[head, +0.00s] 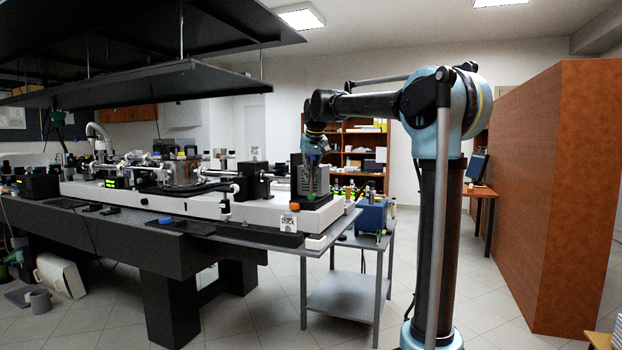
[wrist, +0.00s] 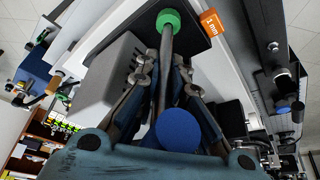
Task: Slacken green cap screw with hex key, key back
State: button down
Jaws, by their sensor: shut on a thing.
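The green cap screw (wrist: 168,20) shows at the top of the wrist view as a round green head on a dark plate. A grey rod, the shank of the hex key (wrist: 166,65), runs from the screw back between my fingers. Its tip appears to meet the screw head; whether it is seated in the socket I cannot tell. A blue disc (wrist: 180,130), seemingly the key's end, lies nearer the camera. My gripper (wrist: 160,85) is shut on the key. In the head view my gripper (head: 318,148) is above the grey block, and a green spot (head: 311,197) shows low on the block.
A grey block (wrist: 113,85) stands close left of my fingers. An orange tag reading "1 mm" (wrist: 212,21) is right of the screw. A long optics bench (head: 130,197) crowds the left. A cart with a blue box (head: 371,215) stands beside it. The floor right of it is clear.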

jog(key=shift+s+a+n+g+y, duration=0.15)
jog(key=shift+n+g+y, duration=0.3)
jog(key=shift+n, duration=0.95)
jog(key=shift+n+y, duration=0.35)
jog(key=shift+n, duration=0.55)
jog(key=n, duration=0.1)
jog(key=n+g, duration=0.1)
jog(key=n+y, duration=0.1)
jog(key=n, duration=0.1)
jog(key=shift+s+a+r+g, duration=0.1)
jog(key=shift+s+a+g, duration=0.1)
jog(key=shift+s+g, duration=0.05)
jog(key=shift+n, duration=0.6)
jog(key=n, duration=0.1)
jog(key=n+g, duration=0.1)
jog(key=shift+s+a+n, duration=0.1)
jog(key=shift+s+n, duration=0.1)
jog(key=shift+n, duration=0.1)
jog(key=n+g, duration=0.1)
jog(key=n, duration=0.1)
jog(key=n+g, duration=0.1)
jog(key=n, duration=0.1)
jog(key=shift+s+r, duration=0.1)
jog(key=shift+s, duration=0.2)
jog(key=shift+r, duration=0.15)
